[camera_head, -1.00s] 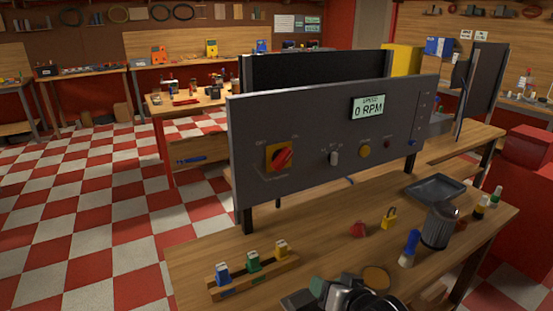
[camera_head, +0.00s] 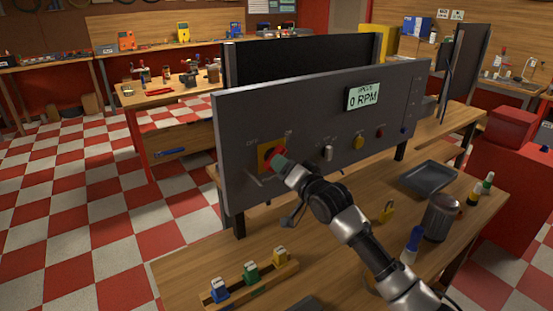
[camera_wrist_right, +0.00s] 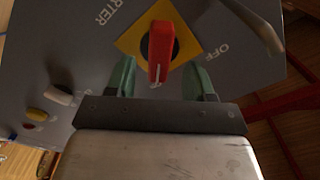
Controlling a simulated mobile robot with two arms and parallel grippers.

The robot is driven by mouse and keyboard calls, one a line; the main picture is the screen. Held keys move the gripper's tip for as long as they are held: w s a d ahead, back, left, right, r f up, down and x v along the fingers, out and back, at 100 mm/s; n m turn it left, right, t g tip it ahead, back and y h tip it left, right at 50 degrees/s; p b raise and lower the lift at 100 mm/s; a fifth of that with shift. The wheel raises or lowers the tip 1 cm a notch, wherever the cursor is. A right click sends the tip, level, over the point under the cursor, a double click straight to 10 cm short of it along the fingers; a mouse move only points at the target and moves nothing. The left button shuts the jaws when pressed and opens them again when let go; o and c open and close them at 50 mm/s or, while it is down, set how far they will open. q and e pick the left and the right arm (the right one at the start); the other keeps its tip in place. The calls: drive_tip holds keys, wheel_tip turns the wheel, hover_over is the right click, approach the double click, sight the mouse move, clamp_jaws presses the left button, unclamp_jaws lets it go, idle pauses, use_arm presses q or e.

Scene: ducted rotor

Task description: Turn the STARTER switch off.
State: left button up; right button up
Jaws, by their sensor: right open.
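The STARTER switch has a red handle (camera_wrist_right: 162,45) on a yellow plate (camera_wrist_right: 132,42), with an OFF label beside the plate in the right wrist view. In the head view the yellow plate (camera_head: 263,158) is on the left of the grey panel (camera_head: 310,122), and my arm partly covers the handle. My right gripper (camera_wrist_right: 162,72) is open, its green fingers on either side of the red handle with visible gaps. In the head view my right gripper (camera_head: 279,162) is at the switch. My left gripper is not in view.
The panel display (camera_head: 364,96) reads 0 RPM. A grey knob (camera_head: 328,152) and a yellow button (camera_head: 358,142) are right of the switch. The bench (camera_head: 200,268) below carries a block rack (camera_head: 250,285), a tray (camera_head: 429,177) and a grey can (camera_head: 440,216).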

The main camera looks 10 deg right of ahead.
drive_tip(key=x, duration=0.3)
drive_tip(key=shift+w+a, duration=0.2)
drive_tip(key=shift+w, duration=0.1)
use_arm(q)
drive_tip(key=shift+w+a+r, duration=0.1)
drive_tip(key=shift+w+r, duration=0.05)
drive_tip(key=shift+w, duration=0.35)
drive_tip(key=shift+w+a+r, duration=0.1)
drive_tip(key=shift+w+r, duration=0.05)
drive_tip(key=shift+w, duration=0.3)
use_arm(e)
drive_tip(key=shift+w, duration=0.15)
drive_tip(key=c, duration=0.9)
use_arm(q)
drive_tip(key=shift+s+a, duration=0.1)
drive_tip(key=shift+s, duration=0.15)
